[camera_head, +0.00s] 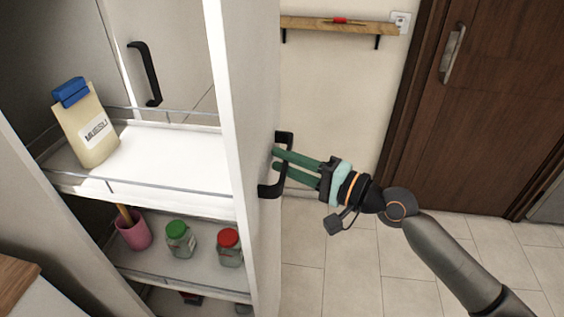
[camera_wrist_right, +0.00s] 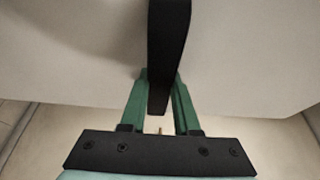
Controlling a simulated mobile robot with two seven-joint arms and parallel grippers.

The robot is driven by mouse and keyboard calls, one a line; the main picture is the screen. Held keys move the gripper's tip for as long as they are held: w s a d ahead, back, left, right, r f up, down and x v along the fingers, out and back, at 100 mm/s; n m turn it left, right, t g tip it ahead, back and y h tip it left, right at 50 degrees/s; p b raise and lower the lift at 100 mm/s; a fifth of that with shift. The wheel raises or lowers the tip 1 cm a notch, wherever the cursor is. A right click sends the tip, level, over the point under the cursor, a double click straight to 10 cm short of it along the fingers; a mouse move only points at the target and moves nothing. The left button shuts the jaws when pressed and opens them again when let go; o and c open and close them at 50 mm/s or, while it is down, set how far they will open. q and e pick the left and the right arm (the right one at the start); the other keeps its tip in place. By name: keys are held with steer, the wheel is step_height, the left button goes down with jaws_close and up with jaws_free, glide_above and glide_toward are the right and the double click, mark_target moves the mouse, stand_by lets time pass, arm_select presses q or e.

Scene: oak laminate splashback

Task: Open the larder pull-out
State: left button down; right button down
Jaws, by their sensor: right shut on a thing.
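The larder pull-out (camera_head: 252,120) stands pulled out, its white front panel on the right and its shelves exposed on the left. A black bar handle (camera_head: 285,150) is on the outer face of the panel. My right gripper (camera_head: 277,160) is shut on this handle, coming from the right. In the right wrist view the handle (camera_wrist_right: 168,60) runs between the two green fingers (camera_wrist_right: 160,100), with the white panel behind. My left gripper is not in view.
The upper shelf holds a muesli bag (camera_head: 92,130). The lower shelf holds a pink cup (camera_head: 133,231), a green-lidded jar (camera_head: 181,240) and a red-lidded jar (camera_head: 229,248). A wall shelf (camera_head: 340,27) and brown door (camera_head: 500,90) stand behind. Tiled floor (camera_head: 350,265) is clear at right.

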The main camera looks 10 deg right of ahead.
stand_by(0.3)
steer(key=c, duration=0.6)
jaws_free()
steer(key=shift+c, duration=0.2)
steer(key=shift+s+d, duration=0.1)
arm_select(q)
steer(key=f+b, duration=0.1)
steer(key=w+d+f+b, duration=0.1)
steer(key=b, duration=0.1)
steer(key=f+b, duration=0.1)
steer(key=b, duration=0.1)
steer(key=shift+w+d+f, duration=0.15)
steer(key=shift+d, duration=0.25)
arm_select(e)
steer(key=v, duration=1.2)
steer(key=shift+s, duration=0.15)
steer(key=shift+d+f, duration=0.1)
